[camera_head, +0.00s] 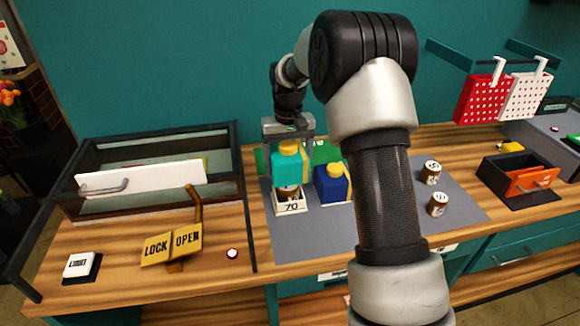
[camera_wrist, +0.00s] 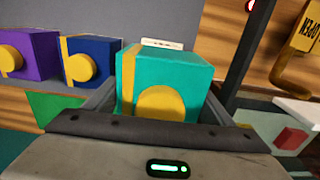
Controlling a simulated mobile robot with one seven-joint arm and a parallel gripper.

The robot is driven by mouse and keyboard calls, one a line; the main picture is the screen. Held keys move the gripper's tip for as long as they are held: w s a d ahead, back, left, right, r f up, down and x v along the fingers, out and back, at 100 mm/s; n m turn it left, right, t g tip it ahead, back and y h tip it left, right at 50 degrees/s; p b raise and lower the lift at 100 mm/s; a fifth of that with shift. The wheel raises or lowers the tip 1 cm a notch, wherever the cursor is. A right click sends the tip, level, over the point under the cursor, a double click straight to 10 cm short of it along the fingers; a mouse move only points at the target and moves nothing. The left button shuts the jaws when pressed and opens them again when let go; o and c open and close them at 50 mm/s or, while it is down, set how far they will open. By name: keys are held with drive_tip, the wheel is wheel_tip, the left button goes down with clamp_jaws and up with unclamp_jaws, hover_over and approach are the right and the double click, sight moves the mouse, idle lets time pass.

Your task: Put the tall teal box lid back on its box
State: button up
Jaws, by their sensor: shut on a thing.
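My gripper (camera_head: 288,133) points down and is shut on the tall teal lid (camera_head: 287,165), which has a yellow knob and a yellow stripe. In the wrist view the teal lid (camera_wrist: 180,75) sits between the fingers (camera_wrist: 160,110), with its knob facing the camera. Below the lid is a low white box base (camera_head: 291,208) marked "70", with a brown and white jar (camera_head: 288,193) in it. The jar shows between the lid's lower edge and the base, so the lid looks raised above it. Exact alignment I cannot tell.
A blue lidded box (camera_head: 331,186) stands close to the right, with a purple one (camera_wrist: 35,55) beyond it in the wrist view. Two jars (camera_head: 432,172) stand on the grey mat (camera_head: 310,228). A glass-fronted case (camera_head: 120,150) and a lock lever (camera_head: 172,246) are at left.

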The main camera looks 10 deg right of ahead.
sight(289, 189)
drive_tip(key=shift+f+b, duration=1.3)
drive_tip(key=shift+f, duration=0.4)
drive_tip(key=shift+f+b, duration=0.75)
drive_tip(key=shift+f, duration=0.75)
drive_tip(key=shift+f+b, duration=0.55)
drive_tip(key=shift+f, duration=1.05)
idle(1.0)
idle(0.4)
drive_tip(key=o, duration=1.1)
drive_tip(key=shift+r+p, duration=2.65)
drive_tip(key=shift+r, duration=1.35)
